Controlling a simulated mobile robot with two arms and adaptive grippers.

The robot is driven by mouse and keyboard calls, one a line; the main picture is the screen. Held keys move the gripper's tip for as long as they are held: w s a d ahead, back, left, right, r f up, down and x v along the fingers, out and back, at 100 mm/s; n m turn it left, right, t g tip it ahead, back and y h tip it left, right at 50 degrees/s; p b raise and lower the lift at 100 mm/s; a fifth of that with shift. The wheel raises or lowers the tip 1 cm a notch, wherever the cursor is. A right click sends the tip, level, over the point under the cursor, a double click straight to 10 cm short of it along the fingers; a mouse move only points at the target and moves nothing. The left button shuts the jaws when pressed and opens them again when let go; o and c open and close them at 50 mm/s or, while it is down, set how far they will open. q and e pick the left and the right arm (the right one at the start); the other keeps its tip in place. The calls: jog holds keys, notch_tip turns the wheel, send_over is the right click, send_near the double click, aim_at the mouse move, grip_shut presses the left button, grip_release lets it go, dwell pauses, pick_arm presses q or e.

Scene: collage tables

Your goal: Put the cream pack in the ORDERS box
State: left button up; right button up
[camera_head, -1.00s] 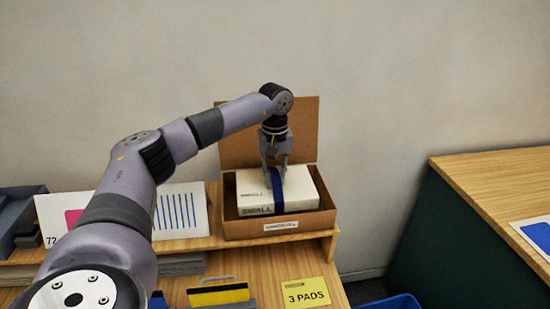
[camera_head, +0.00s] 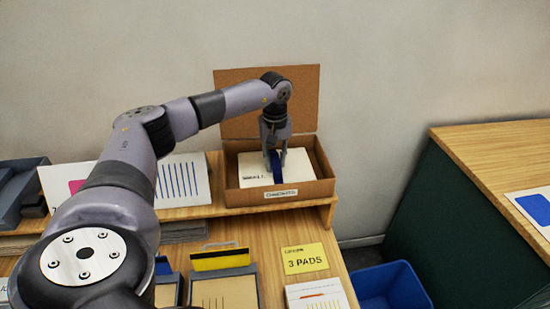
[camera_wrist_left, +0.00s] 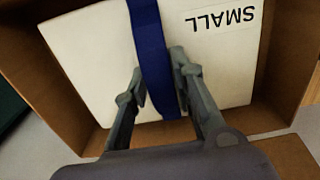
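The cream pack (camera_head: 252,166) is a pale block with a blue band (camera_head: 277,168) and a printed label. It sits inside the open brown cardboard box (camera_head: 309,191), its lower part hidden behind the front wall. The box has a small white label (camera_head: 281,194), too small to read surely. My left gripper (camera_head: 274,152) points down into the box with its fingers on both sides of the blue band. The left wrist view shows the pack (camera_wrist_left: 95,55) reading "SMALL" and the fingers (camera_wrist_left: 162,90) against the band's edges. Whether the pack touches the box floor is hidden. My right gripper is out of view.
The box stands on a raised wooden shelf (camera_head: 185,212), its lid (camera_head: 300,100) upright behind. A striped card (camera_head: 183,180) stands left of it. A yellow "3 PADS" sign (camera_head: 305,259) and trays are below. A blue bin (camera_head: 390,285) and another table (camera_head: 490,150) are at right.

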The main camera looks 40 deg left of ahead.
aim_at(275, 159)
pick_arm(q)
jog(key=o, duration=0.3)
jog(key=shift+r, duration=0.1)
notch_tip(275, 159, up, 12)
jog(key=b, duration=0.2)
jog(key=shift+b, duration=0.35)
dwell(0.5)
